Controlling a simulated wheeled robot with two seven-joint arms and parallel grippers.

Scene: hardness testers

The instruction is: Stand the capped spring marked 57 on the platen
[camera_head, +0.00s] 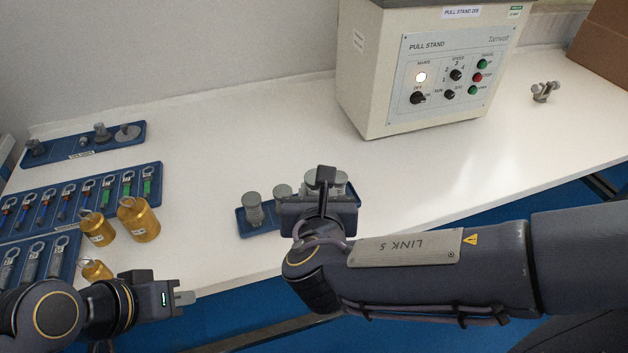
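Several capped springs with grey round tops stand in a small blue tray (245,226) near the table's front edge. One capped spring (254,208) shows clearly at the tray's left end, with another (282,191) beside it. I cannot read a 57 on any of them. I cannot make out the platen.
The pull stand (365,95) stands at the back, its lamp lit. A blue rack of ringed springs (95,188), brass weights (138,220) and a fixture tray (62,148) fill the left. A small metal clamp (545,91) lies far right. The table's middle is clear.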

